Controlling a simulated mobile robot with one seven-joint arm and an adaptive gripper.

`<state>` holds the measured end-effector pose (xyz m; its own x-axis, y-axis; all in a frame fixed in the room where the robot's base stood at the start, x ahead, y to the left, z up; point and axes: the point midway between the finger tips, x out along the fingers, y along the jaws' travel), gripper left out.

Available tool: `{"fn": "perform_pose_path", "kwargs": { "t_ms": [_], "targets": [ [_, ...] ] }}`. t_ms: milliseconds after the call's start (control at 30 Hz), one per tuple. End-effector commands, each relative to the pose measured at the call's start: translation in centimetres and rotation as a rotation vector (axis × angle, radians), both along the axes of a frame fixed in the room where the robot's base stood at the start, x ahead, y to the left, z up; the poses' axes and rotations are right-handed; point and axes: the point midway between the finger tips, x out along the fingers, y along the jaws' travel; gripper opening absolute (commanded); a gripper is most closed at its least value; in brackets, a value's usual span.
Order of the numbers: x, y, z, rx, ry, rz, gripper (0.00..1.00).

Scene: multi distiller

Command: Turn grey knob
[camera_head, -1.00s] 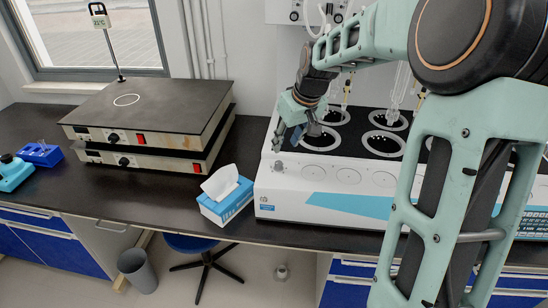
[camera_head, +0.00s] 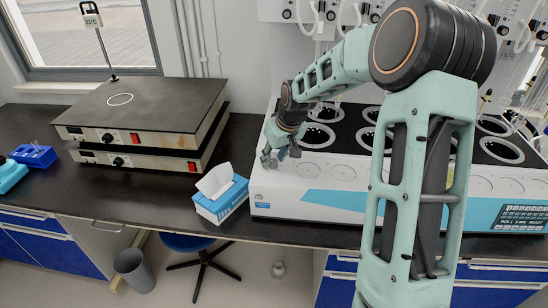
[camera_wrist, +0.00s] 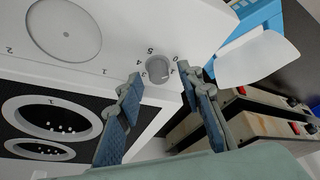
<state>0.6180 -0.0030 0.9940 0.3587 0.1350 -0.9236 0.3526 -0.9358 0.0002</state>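The grey knob (camera_wrist: 159,71) is a small round dial on the white front panel of the multi distiller (camera_head: 318,169), with printed numbers around it. In the wrist view it shows between and just beyond the two fingertips of my gripper (camera_wrist: 160,80). The fingers are apart, one on each side of the knob, and hold nothing. I cannot tell whether either touches it. In the head view my gripper (camera_head: 276,156) is low at the left end of the panel, pointing down at the knob, which is mostly hidden there.
A blue tissue box (camera_head: 220,199) stands just left of the distiller, its tissue sticking up. Two stacked hotplates (camera_head: 150,115) are farther left. Glassware stands above the distiller's round openings. Bare dark bench (camera_head: 140,197) lies left of the tissue box.

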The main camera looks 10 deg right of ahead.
Motion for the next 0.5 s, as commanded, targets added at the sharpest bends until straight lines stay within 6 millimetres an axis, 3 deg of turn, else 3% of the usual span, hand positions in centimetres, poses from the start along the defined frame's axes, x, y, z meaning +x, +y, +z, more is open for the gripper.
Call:
{"fn": "perform_pose_path", "kwargs": {
  "t_ms": [67, 300, 500],
  "targets": [
    [-0.01, -0.01, 0.01, 0.000, 0.000, 0.000, 0.27],
    [-0.02, -0.01, 0.01, 0.000, 0.000, 0.000, 0.00],
    [-0.02, 0.02, -0.02, 0.001, 0.000, -0.004, 0.00]
  ]
}}
